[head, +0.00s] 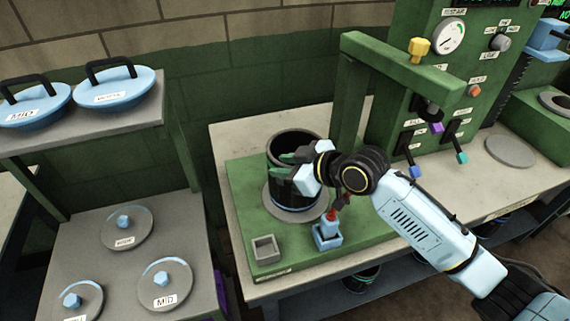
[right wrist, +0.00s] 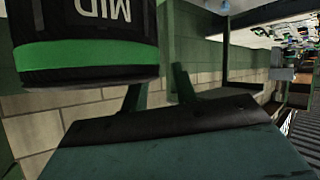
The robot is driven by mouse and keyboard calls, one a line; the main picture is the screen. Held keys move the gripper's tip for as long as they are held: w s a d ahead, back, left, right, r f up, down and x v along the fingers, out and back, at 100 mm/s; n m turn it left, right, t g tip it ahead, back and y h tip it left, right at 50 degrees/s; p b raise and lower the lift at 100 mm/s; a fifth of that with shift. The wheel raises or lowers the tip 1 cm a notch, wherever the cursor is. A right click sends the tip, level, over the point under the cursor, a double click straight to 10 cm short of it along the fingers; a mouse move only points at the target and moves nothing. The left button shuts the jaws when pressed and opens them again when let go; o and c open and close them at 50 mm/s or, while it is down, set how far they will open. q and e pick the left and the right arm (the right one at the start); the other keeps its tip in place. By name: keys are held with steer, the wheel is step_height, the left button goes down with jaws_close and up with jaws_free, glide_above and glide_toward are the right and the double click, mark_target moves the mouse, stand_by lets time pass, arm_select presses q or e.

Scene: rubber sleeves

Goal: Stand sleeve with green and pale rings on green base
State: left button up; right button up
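A black sleeve (head: 284,150) stands on a round grey plate (head: 300,214) on the green base (head: 245,195), with a pale blue ring near its foot. In the right wrist view a black sleeve (right wrist: 85,35) fills the upper left, with a bright green ring and an upside-down MID label; I cannot tell whether a pale ring is on it. My right gripper (head: 286,166) is at the sleeve's front right side, fingers apart. My left gripper is not in view.
A green post and overhanging arm (head: 405,65) stand behind the sleeve. A small grey square cup (head: 265,248) and a blue block with a red part (head: 328,234) sit on the base's front. Shelves at left hold blue-handled lids (head: 165,283). A control panel (head: 455,90) stands at right.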

steer(key=shift+r, duration=0.1)
steer(key=v, duration=1.2)
steer(key=shift+b, duration=0.3)
